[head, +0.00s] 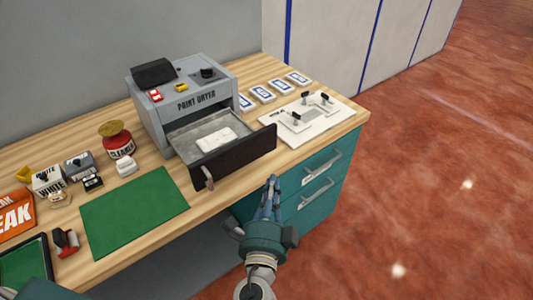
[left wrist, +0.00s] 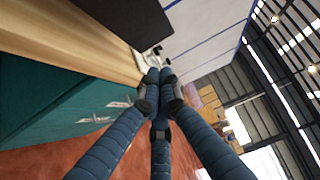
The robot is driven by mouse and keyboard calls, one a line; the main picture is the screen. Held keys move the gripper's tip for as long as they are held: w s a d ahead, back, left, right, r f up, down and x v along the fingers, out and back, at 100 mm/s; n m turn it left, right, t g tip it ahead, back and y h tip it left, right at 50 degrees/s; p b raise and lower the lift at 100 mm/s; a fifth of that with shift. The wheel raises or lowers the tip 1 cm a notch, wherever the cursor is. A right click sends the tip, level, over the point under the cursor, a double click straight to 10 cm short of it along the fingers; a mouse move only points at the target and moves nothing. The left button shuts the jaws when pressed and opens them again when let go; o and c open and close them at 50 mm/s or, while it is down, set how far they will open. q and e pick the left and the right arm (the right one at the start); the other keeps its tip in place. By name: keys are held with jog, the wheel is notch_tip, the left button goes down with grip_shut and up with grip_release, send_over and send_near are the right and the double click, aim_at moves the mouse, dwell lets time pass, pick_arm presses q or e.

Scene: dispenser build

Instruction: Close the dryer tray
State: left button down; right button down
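The grey paint dryer (head: 182,100) stands at the back of the wooden bench. Its tray (head: 230,120) is pulled out toward the front, with a white piece (head: 213,138) lying inside. The tray's dark front panel (head: 240,158) carries a light handle (head: 208,178) near its left end. My left gripper (head: 270,184) is just in front of and below the panel's right part, apart from it. Its fingers (left wrist: 158,78) come together at the tips, with nothing seen between them. A dark panel, likely the tray front (left wrist: 128,20), shows at the top of the left wrist view. My right gripper is not in view.
Right of the tray lie a white board with clamps (head: 308,118) and several blue-and-white cards (head: 263,94). A green mat (head: 133,212), a red cleaner jar (head: 118,142) and small items are left. Teal drawers (head: 318,180) are under the bench.

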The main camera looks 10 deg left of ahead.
aim_at(228, 126)
pick_arm(q)
jog(key=w+a+p, duration=0.1)
jog(key=w, duration=0.2)
jog(key=w+a+p, duration=0.1)
jog(key=w, duration=0.3)
jog(key=w+a+p, duration=0.1)
jog(key=w+a, duration=0.1)
jog(key=w, duration=0.1)
jog(key=shift+w+a, duration=0.1)
jog(key=shift+w, duration=0.25)
jog(key=w+a+b, duration=0.1)
jog(key=w+a, duration=0.3)
jog(key=a, duration=0.1)
jog(key=w+a+b, duration=0.1)
jog(key=w+a, duration=0.3)
jog(key=a, duration=0.1)
jog(key=w+a+b, duration=0.1)
jog(key=w+a, duration=0.3)
jog(key=a, duration=0.2)
jog(key=shift+w, duration=0.2)
jog(key=shift+w+a, duration=0.15)
jog(key=shift+a, duration=0.05)
jog(key=shift+r, duration=0.1)
